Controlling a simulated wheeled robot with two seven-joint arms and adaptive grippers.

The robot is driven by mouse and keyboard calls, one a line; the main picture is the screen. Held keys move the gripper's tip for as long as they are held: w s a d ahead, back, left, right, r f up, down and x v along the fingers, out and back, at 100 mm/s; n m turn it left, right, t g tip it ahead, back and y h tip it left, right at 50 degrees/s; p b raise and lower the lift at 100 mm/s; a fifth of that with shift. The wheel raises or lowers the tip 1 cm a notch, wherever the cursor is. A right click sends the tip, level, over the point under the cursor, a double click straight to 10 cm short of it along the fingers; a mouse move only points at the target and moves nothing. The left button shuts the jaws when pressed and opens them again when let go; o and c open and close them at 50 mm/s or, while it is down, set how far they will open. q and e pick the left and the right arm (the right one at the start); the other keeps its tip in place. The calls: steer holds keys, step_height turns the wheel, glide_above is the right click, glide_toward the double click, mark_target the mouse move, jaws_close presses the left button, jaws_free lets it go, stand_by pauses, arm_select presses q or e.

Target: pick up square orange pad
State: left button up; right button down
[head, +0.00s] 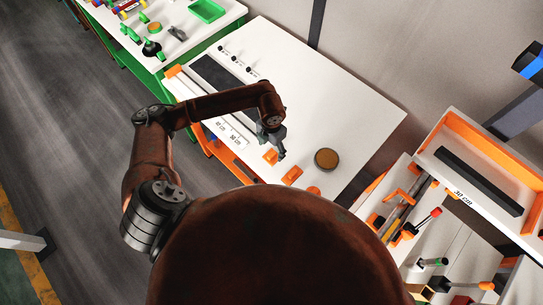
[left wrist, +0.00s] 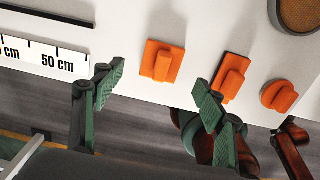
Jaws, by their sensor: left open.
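The square orange pad (left wrist: 162,62) has a raised upright grip and lies on the white tabletop in the left wrist view. In the head view the square orange pad (head: 270,156) shows just beside my left gripper (head: 277,143). In the left wrist view my left gripper (left wrist: 160,98) is open and empty, its greenish fingers wide apart. The square pad shows between and above the fingertips, apart from them. To its right lie a rectangular orange pad (left wrist: 230,78) and a round orange pad (left wrist: 279,95). My right gripper is not seen.
A printed ruler strip (left wrist: 45,55) lies left of the square pad. A round brown-topped disc (head: 326,159) sits farther along the table (head: 350,110). The table's front edge runs close to the pads. A rack with tools and orange trim (head: 480,150) stands at right.

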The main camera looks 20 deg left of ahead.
mark_target(271, 155)
arm_select(q)
steer(key=f, duration=0.1)
steer(key=f+p, duration=0.1)
steer(key=f, duration=0.2)
steer(key=shift+s+f, duration=0.2)
steer(key=shift+s, duration=0.1)
steer(key=shift+f+p, duration=0.3)
steer(key=shift+f, duration=0.25)
steer(key=shift+c, duration=0.7)
steer(key=c, duration=1.1)
